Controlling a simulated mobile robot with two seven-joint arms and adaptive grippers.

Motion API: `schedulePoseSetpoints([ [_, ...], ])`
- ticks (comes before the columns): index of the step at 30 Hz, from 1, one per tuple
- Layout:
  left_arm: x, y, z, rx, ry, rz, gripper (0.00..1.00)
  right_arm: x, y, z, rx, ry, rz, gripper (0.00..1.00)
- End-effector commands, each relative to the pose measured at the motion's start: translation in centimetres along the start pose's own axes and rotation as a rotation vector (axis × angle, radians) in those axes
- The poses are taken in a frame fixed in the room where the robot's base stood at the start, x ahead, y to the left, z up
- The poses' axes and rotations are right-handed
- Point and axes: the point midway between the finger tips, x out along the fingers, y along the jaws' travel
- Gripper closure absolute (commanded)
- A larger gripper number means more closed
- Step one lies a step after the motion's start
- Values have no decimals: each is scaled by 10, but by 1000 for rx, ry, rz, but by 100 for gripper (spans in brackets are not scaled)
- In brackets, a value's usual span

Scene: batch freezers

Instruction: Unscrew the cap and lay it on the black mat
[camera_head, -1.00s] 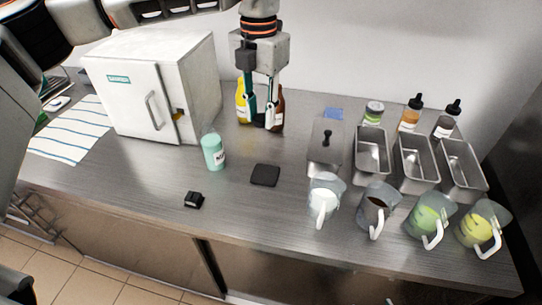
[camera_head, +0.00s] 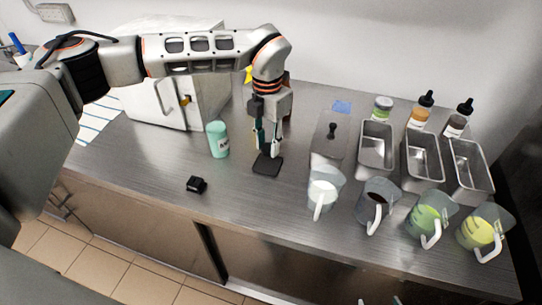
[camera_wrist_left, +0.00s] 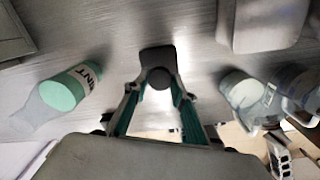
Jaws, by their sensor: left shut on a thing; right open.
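My left gripper (camera_head: 265,150) comes down over the black mat (camera_head: 267,167). In the left wrist view its fingers (camera_wrist_left: 158,88) are shut on a dark round cap (camera_wrist_left: 159,78), with the mat (camera_wrist_left: 157,54) just beyond it. I cannot tell whether the cap touches the mat. A yellow bottle (camera_head: 249,73) and a brown bottle (camera_head: 289,86) stand behind my left arm, mostly hidden. My right gripper (camera_head: 380,301) shows only as fingertips at the bottom edge, apart and empty.
A mint bottle (camera_head: 218,143) stands left of the mat; it also shows in the left wrist view (camera_wrist_left: 62,92). A small black block (camera_head: 197,184) lies nearer the front edge. Several pitchers (camera_head: 323,190) and metal pans (camera_head: 376,150) fill the right side. A white freezer (camera_head: 150,105) stands behind left.

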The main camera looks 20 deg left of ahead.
Motion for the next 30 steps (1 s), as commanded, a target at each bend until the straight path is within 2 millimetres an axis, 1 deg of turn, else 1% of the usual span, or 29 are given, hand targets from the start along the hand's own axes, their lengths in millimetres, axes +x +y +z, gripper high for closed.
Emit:
schedulePoseSetpoints([
  [5,10,0,-1,0,0,-1,100,3,2,-5,-10,13,-1,41],
  [8,23,1,-4,0,3,-2,100,4,0,-5,-9,16,-4,41],
  [10,36,0,-5,1,1,-1,100,9,-4,0,-6,21,-8,41],
  [11,41,0,-6,1,1,0,100,10,-6,-1,-5,26,-11,41],
  [13,48,0,-7,1,1,0,100,11,-11,-7,-5,44,-19,41],
  [15,50,0,-7,1,0,-1,100,9,-14,-17,-5,63,-26,41],
  [18,48,0,-7,1,0,0,100,8,-17,-26,-5,76,-32,41],
  [22,48,0,-7,1,0,0,100,7,-17,-25,-5,75,-31,41],
  [26,52,0,-6,2,0,0,100,9,-16,-19,-6,68,-30,41],
  [27,51,0,-6,2,-1,0,64,9,-16,-18,-7,65,-30,41],
  [28,51,0,-6,2,-1,0,58,9,-16,-17,-7,63,-30,41],
  [30,51,0,-6,2,0,0,58,9,-16,-15,-8,59,-29,41],
])
